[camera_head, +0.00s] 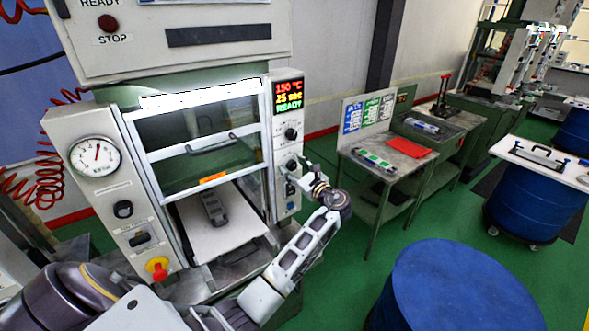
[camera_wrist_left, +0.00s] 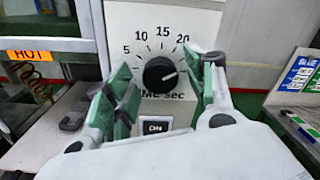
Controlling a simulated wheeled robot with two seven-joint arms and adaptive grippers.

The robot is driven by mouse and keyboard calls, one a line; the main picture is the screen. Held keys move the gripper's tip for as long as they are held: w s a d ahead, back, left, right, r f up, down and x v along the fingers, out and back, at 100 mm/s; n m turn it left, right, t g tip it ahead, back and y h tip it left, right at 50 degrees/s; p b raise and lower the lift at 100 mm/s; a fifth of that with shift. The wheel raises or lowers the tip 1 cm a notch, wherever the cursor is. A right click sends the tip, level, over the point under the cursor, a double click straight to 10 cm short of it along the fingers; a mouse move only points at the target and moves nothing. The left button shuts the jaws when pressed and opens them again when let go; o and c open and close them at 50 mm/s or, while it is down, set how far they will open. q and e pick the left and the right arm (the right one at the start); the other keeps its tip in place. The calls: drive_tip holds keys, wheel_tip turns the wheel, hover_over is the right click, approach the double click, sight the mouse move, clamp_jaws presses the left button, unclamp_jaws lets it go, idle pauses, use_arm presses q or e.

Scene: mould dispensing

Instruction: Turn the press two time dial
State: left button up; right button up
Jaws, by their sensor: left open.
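The press (camera_head: 120,195) stands at the left in the head view. Its right panel carries a lit display (camera_head: 289,97) reading 150 °C, 25 sec and READY. The time dial (camera_wrist_left: 160,75) is a round black knob marked TIME sec on a white panel; its white pointer points right, past the 20 mark, toward marks hidden by a finger. My left gripper (camera_head: 299,173) is at this panel, open, with its green-padded fingers on either side of the dial in the left wrist view (camera_wrist_left: 165,85). Contact with the knob is not clear. My right gripper is out of view.
An ON switch (camera_wrist_left: 156,127) sits just below the dial. Another black knob (camera_head: 291,134) is above it in the head view. A HOT label (camera_wrist_left: 27,55) marks the press door. A side table (camera_head: 375,165) and a blue drum (camera_head: 450,290) stand to the right.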

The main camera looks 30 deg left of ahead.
use_arm(q)
drive_tip(key=v, duration=1.1)
drive_tip(key=shift+s+d, duration=0.15)
drive_tip(key=shift+d, duration=0.25)
idle(0.3)
